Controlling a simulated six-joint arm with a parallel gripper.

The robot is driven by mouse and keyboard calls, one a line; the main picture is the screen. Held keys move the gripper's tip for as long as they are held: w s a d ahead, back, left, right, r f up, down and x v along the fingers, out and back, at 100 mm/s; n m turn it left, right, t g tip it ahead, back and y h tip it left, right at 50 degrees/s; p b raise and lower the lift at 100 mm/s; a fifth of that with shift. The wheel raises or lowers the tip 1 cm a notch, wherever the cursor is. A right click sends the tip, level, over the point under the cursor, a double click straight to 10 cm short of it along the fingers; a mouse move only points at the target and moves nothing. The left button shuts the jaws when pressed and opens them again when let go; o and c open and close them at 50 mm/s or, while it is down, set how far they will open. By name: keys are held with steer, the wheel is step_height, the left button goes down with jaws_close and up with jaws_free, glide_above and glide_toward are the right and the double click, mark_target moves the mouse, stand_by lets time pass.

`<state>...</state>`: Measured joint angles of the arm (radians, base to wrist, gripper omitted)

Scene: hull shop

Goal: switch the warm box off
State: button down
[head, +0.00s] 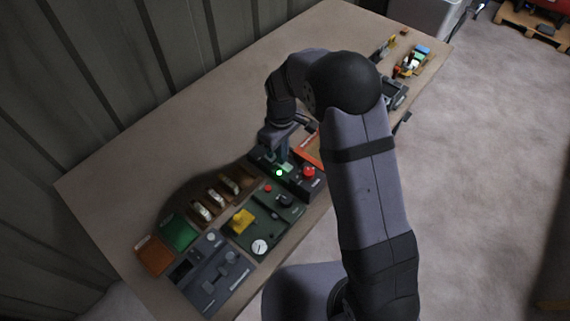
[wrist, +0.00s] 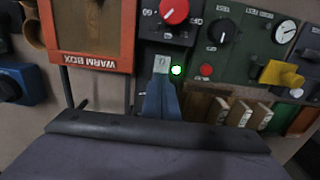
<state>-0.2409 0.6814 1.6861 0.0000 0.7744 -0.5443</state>
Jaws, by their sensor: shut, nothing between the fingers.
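The warm box (wrist: 98,66), an orange-framed panel with a brown window, reads WARM BOX upside down in the wrist view; in the head view its orange edge (head: 304,154) shows partly behind my arm. Beside it is a dark control panel (wrist: 150,28) with a red knob (wrist: 174,10), a pale switch plate (wrist: 162,63) and a lit green lamp (wrist: 176,70). The lamp (head: 279,173) and knob (head: 308,171) also show in the head view. My gripper (wrist: 160,78) is shut and empty, its tips at the pale plate. I cannot tell whether they touch it.
A green panel (head: 262,218) with a yellow handle and a dial lies nearby, with a grey panel (head: 215,273) beyond it. Several wooden-slotted pieces (wrist: 240,112) sit near the lamp. A blue device (wrist: 22,84) lies on the warm box's other side. Bare table (head: 200,130) lies towards the wall.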

steer(key=shift+f, duration=0.35)
steer(key=shift+r, duration=0.1)
step_height(320, 180, up, 7)
steer(key=p, duration=0.5)
stand_by(0.6)
steer(key=s+d+r+m, duration=0.3)
steer(key=s+d+m, duration=0.1)
steer(key=s, duration=0.7)
steer(key=s+d+r+m, duration=0.2)
steer(key=s+d+m, duration=0.3)
steer(key=s, duration=0.6)
steer(key=shift+d+r, duration=0.4)
steer(key=shift+d, duration=0.55)
